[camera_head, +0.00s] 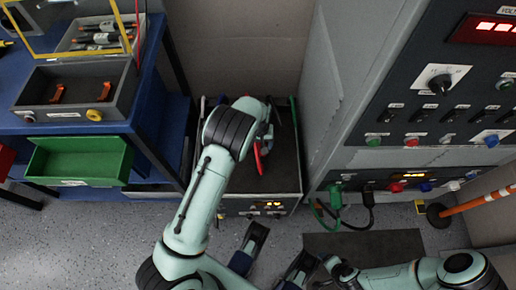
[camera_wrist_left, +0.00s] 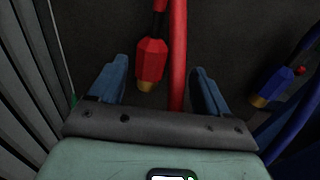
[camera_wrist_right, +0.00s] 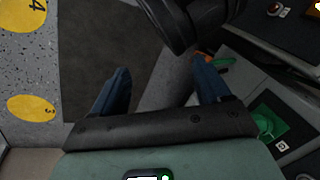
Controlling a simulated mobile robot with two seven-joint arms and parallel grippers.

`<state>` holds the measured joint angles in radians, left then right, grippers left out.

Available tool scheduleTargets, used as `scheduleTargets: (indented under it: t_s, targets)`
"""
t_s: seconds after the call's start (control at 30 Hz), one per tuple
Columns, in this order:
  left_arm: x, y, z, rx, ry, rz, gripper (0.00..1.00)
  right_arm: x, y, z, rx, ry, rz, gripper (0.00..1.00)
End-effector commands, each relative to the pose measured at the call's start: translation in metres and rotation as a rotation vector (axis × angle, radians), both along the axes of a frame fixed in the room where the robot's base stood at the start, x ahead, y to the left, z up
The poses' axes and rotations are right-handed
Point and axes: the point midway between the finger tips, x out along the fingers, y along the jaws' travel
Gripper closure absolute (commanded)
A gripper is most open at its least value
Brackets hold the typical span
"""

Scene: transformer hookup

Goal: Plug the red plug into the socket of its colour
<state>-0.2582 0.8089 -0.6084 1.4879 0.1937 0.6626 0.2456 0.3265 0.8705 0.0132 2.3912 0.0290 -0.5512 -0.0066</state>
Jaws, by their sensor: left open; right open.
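The red plug (camera_wrist_left: 152,60), with a brass-coloured tip, lies between the open fingers of my left gripper (camera_wrist_left: 160,68) in the left wrist view. A gap shows on both sides of it, so it is not gripped. A thick red cable (camera_wrist_left: 178,40) runs beside it. In the head view a red piece (camera_head: 258,160) shows beside my left arm, over the trolley. Red round fittings show on the cabinet, one in the upper row (camera_head: 411,141) and one lower (camera_head: 396,187); I cannot tell which is the socket. My right gripper (camera_wrist_right: 160,68) is open and empty, above the floor.
A blue plug (camera_wrist_left: 270,88) lies to the right in the left wrist view. The trolley (camera_head: 285,185) stands between the blue workbench (camera_head: 150,100) and the cabinet (camera_head: 345,70). Green (camera_head: 335,195) and black connectors hang at the cabinet's base. A dark mat (camera_head: 365,243) lies on the floor.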

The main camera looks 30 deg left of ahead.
Motion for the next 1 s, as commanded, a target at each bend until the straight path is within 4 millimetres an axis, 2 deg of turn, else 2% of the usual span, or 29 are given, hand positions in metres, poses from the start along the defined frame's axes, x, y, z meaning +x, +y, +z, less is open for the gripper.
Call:
scheduleTargets:
  t_s: [0.07, 0.2, 0.4, 0.6, 0.77, 1.0]
  targets:
    - [0.000, 0.000, 0.000, 0.000, 0.000, 0.000, 0.23, 0.007, 0.012, 0.007, 0.020, -0.027, 0.020, 0.24]
    - [0.001, 0.000, 0.041, -0.001, -0.006, 0.001, 0.23, -0.009, 0.019, 0.020, 0.036, 0.013, 0.034, 0.24]
    - [0.001, 0.000, 0.089, -0.002, -0.005, 0.000, 0.23, -0.028, 0.029, 0.035, 0.063, 0.065, 0.054, 0.24]
    - [0.001, 0.000, 0.122, -0.001, -0.004, 0.001, 0.23, -0.041, 0.035, 0.044, 0.081, 0.101, 0.069, 0.24]
    - [0.000, 0.000, 0.133, 0.000, -0.002, -0.001, 0.23, -0.046, 0.037, 0.047, 0.086, 0.114, 0.074, 0.24]
    - [0.000, 0.000, 0.134, 0.001, -0.001, -0.001, 0.23, -0.047, 0.037, 0.047, 0.088, 0.117, 0.075, 0.24]
